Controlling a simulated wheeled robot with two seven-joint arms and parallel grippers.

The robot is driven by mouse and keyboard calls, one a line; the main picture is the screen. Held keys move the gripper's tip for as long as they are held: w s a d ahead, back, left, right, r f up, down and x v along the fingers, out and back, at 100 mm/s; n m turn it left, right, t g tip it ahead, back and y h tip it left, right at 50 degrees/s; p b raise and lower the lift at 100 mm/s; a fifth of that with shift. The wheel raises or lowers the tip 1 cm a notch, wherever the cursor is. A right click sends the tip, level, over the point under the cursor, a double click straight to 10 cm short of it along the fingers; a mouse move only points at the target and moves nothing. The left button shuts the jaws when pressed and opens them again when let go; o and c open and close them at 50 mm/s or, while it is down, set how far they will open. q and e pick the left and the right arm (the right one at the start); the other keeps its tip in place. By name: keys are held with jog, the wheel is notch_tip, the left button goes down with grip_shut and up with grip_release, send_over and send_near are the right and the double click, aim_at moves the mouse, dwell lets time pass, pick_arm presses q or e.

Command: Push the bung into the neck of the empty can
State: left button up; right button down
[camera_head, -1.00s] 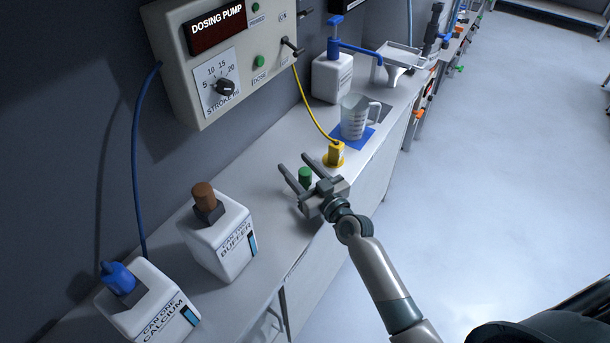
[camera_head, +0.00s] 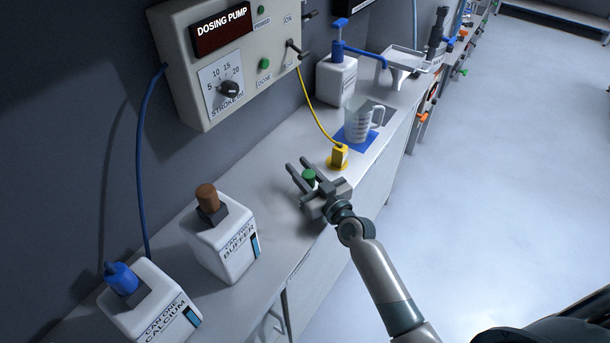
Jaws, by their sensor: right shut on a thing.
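I cannot tell which can is empty. My left gripper is not in view.
The dosing pump box (camera_head: 203,100) hangs on the wall, with a blue hose (camera_head: 139,150) and a yellow cable to a yellow block (camera_head: 339,155). A clear jug (camera_head: 359,123) stands behind that. Bench between gripper and buffer can is clear.

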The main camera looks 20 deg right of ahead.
jog(key=shift+r, duration=0.1)
jog(key=shift+r, duration=0.6)
jog(key=r, duration=0.3)
jog(key=shift+w+d+b, duration=0.1)
jog(key=shift+d+b, duration=0.2)
jog(key=shift+w+d+r+b, duration=0.5)
jog(key=shift+d+r, duration=0.6)
jog(key=shift+d, duration=0.7)
jog(key=shift+w+d+r+b, duration=0.35)
jog(key=shift+d+r+b, duration=0.6)
jog(key=shift+d, duration=0.85)
jog(key=shift+w+d+r+b, duration=0.4)
jog(key=shift+d+r, duration=0.9)
jog(key=shift+d, duration=0.5)
